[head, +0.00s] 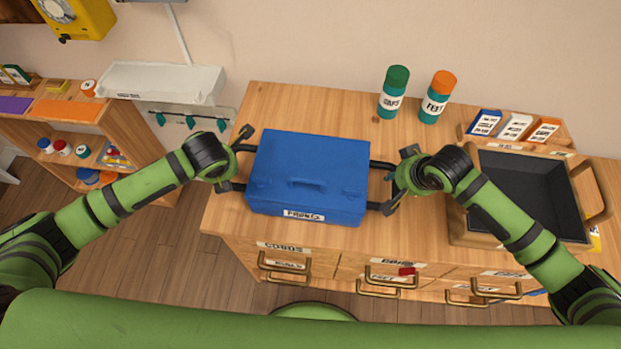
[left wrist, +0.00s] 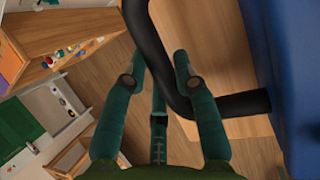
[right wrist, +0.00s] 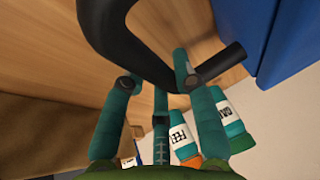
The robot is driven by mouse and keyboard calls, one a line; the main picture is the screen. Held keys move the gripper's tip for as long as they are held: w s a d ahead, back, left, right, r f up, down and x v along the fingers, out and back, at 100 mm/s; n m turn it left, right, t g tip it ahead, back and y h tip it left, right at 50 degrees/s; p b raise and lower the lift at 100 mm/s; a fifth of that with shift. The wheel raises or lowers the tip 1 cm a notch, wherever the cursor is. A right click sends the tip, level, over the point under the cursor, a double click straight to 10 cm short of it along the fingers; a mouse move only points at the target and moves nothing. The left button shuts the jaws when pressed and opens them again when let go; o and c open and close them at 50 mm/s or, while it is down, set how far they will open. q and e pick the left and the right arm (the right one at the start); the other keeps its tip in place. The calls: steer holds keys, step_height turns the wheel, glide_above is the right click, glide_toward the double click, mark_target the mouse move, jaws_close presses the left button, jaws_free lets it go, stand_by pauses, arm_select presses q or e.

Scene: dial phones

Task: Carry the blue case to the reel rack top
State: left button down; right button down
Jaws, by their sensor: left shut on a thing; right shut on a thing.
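The blue case (head: 308,175) is level over the left part of the wooden counter, with a white label on its front and a black handle at each side. I cannot tell whether its base touches the counter. My left gripper (head: 236,160) is shut on the left handle, which also shows between its fingers in the left wrist view (left wrist: 160,75). My right gripper (head: 394,180) is shut on the right handle, seen in the right wrist view (right wrist: 155,75). A low wooden rack (head: 140,137) with several small reels stands at the left, probably the reel rack; an orange mat lies on its top.
The counter (head: 330,108) carries a green-capped bottle (head: 394,92), an orange-capped bottle (head: 437,98), small boxes (head: 515,127) and a dark tray (head: 530,185) at right. A white wall shelf (head: 160,83) with hooks hangs behind the rack. Floor shows between rack and counter.

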arm_select(q)
steer(key=shift+w+r, duration=0.1)
steer(key=shift+r, duration=0.1)
arm_select(e)
steer(key=shift+w+r, duration=0.1)
steer(key=shift+r, duration=0.1)
